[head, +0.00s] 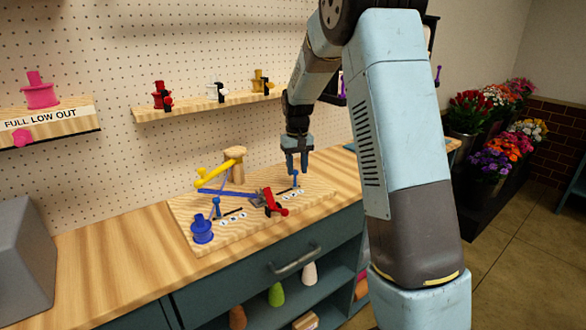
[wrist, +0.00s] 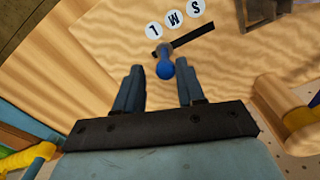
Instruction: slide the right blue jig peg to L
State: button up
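The right blue jig peg (head: 295,182) stands upright on the wooden jig board (head: 183,212), at the right end of its dark slot. In the wrist view the peg's round blue head (wrist: 167,70) lies between the two fingertips, with gaps on both sides. Its base is at the slot end beside the white L label (wrist: 152,30); the M label (wrist: 173,19) and S label (wrist: 195,7) follow along the slot (wrist: 195,35). My gripper (head: 297,171) points down over the peg, open, and it also shows in the wrist view (wrist: 160,68).
The left blue peg (head: 217,207), a blue spool (head: 202,230), a red toggle clamp (head: 273,203) and a yellow lever (head: 218,166) on a wooden post (head: 235,158) share the board. The worktop (head: 110,262) left of the board is clear up to a grey box (head: 22,275).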

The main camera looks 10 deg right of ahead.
aim_at(296, 170)
jog(key=shift+o, duration=0.7)
jog(key=shift+a, duration=0.1)
notch_tip(296, 170, up, 14)
jog(key=shift+f, duration=0.15)
